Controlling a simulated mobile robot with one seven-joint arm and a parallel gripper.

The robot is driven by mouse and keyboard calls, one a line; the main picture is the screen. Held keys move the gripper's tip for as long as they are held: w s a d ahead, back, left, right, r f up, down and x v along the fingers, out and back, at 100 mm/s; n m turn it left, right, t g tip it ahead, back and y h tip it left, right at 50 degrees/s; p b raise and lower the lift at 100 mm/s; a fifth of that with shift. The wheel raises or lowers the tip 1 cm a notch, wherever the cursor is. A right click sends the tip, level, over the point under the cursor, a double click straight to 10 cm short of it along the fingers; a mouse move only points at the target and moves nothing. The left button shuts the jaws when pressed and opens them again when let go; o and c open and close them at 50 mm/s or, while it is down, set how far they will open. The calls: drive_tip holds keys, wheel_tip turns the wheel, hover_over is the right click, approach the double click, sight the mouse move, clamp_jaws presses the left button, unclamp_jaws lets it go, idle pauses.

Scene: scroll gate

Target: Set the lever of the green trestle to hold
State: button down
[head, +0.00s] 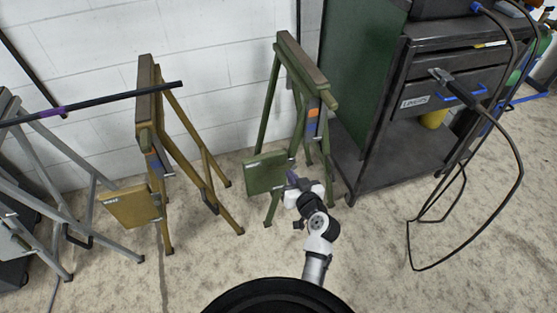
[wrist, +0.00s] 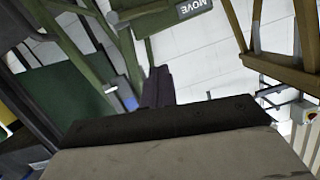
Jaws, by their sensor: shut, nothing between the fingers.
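The green trestle (head: 268,110) stands upright against the white wall in the head view. A green plate (head: 266,175) hangs low on its left side. In the wrist view part of this plate (wrist: 160,20) shows at the top with the word MOVE. Orange and blue patches (head: 313,125) mark the trestle's right leg; a blue patch (wrist: 130,103) also shows in the wrist view. I cannot clearly pick out the lever. My gripper (head: 292,178) is at the trestle's lower part, just right of the plate. Its dark fingers (wrist: 158,87) are shut and empty; contact cannot be told.
An ochre trestle (head: 147,100) with its own plate (head: 132,206) stands to the left, and a grey trestle (head: 55,150) beyond it. A dark bar (head: 110,97) crosses there. A dark tool cart (head: 440,100) with hanging cables stands right. The floor in front is clear.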

drive_tip(key=shift+s+d+f, duration=0.1)
drive_tip(key=shift+d+f, duration=0.05)
drive_tip(key=p, duration=0.1)
hover_over(279, 168)
drive_tip(key=s+d, duration=0.1)
drive_tip(key=s, duration=0.2)
wheel_tip(279, 168, down, 2)
drive_tip(key=f, duration=0.2)
drive_tip(key=w+f, duration=0.1)
drive_tip(key=shift+w+a+f, duration=0.1)
drive_tip(key=shift+a, duration=0.3)
drive_tip(key=shift+a+f, duration=0.1)
drive_tip(key=shift+f, duration=0.4)
